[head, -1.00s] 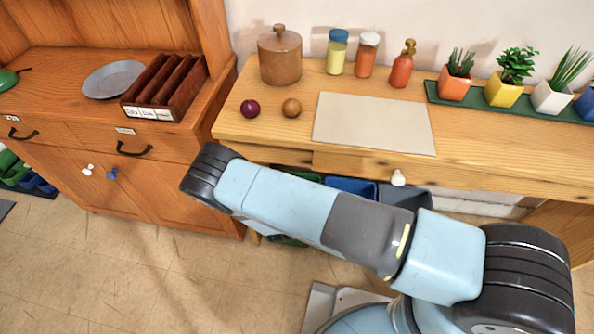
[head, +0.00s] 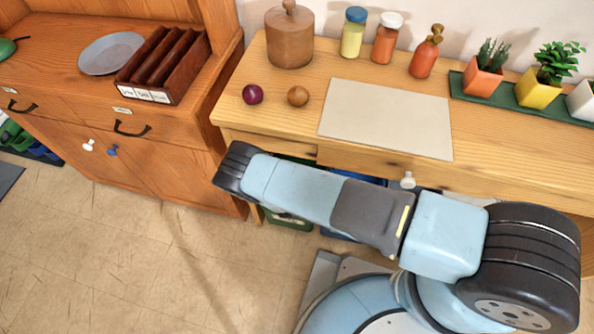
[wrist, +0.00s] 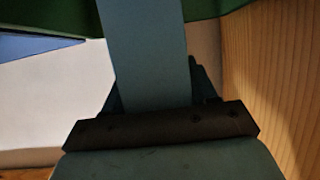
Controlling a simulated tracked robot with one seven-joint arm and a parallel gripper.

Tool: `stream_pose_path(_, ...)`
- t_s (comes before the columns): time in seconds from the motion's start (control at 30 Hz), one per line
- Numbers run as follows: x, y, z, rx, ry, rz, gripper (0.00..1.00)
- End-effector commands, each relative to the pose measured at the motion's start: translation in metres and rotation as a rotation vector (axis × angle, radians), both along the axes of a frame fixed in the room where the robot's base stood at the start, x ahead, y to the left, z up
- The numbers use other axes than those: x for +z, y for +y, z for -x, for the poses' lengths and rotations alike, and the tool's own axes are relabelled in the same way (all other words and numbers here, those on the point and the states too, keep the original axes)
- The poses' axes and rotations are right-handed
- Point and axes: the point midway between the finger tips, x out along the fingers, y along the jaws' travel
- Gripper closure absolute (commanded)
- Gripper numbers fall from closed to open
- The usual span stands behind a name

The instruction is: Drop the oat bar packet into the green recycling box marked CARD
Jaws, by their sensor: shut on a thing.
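In the wrist view, my gripper (wrist: 152,105) shows as a dark bar with dark finger parts. It is shut on a flat blue-grey strip (wrist: 148,50), which I take to be the oat bar packet; no print on it can be read. The strip extends upward in the picture, in front of a green edge (wrist: 220,8). In the head view, the green box (head: 290,222) is partly visible under the table, mostly hidden by my arm. Its marking cannot be read. My gripper and the packet are hidden in the head view.
A blue box (head: 338,236) stands right of the green one. The wooden table (head: 270,130) overhangs both; a wooden surface (wrist: 270,70) is close on the right in the wrist view. The table carries a brown pot (head: 289,40), bottles and plants.

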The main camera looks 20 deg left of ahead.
Motion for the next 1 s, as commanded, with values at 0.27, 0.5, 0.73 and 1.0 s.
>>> stream_pose_path(0.27, -0.018, -0.002, -0.001, -0.002, 0.0, 0.0, 0.72)
stream_pose_path(0.5, -0.02, -0.002, -0.001, -0.004, 0.0, -0.001, 0.72)
stream_pose_path(0.73, -0.02, -0.002, -0.001, -0.004, 0.0, -0.001, 0.31)
stream_pose_path(1.0, -0.02, -0.002, -0.001, -0.004, 0.0, -0.001, 0.13)
